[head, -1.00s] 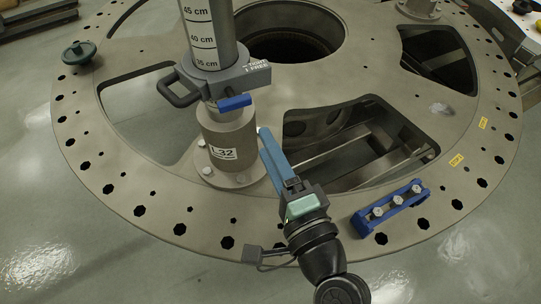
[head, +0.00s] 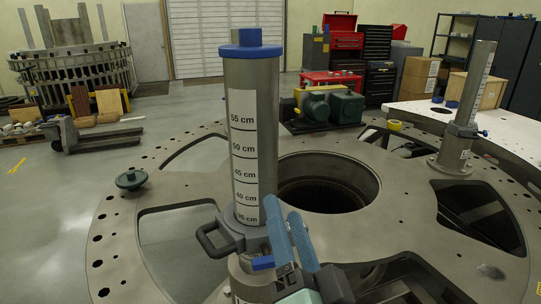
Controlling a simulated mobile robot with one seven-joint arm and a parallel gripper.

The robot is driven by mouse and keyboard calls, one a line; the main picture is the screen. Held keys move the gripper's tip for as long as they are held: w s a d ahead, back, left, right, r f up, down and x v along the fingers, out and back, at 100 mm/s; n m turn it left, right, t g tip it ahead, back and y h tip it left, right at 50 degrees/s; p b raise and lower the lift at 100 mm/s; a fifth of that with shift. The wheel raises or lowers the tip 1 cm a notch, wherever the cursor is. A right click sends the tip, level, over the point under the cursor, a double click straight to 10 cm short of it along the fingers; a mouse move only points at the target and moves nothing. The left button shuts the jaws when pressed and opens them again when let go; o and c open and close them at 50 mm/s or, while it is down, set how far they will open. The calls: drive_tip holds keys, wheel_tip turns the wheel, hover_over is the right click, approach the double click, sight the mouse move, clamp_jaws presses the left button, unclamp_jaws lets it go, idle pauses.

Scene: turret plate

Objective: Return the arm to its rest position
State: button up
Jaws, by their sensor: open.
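My gripper (head: 284,217) is at the bottom centre of the head view, its two blue fingers pointing up and apart. Nothing shows between them. Its fingers overlap the right side of the grey collar (head: 238,236) in the picture; I cannot tell whether they touch it. The collar has a loop handle on its left and a blue lever (head: 263,263). It sits around an upright post (head: 242,140) with a centimetre scale and a blue cap. Most of my arm is out of view below.
The post stands on a large round turret plate (head: 160,192) with a central hole and cut-outs. A green knob (head: 131,180) lies at the left. A second post (head: 470,105) stands at the right. A green motor (head: 345,106), tool chests and a pallet jack (head: 90,137) are behind.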

drive_tip(key=s+a+r+n+t+h, duration=0.1)
drive_tip(key=s+r+n+t+h, duration=0.1)
drive_tip(key=r, duration=1.1)
drive_tip(key=s+a+r+n+t+h, duration=0.1)
drive_tip(key=s+r+n+t, duration=0.4)
drive_tip(key=r, duration=0.9)
drive_tip(key=shift+s+a+r+h, duration=0.15)
drive_tip(key=shift+s+a+h, duration=0.05)
drive_tip(key=shift+s+h, duration=0.25)
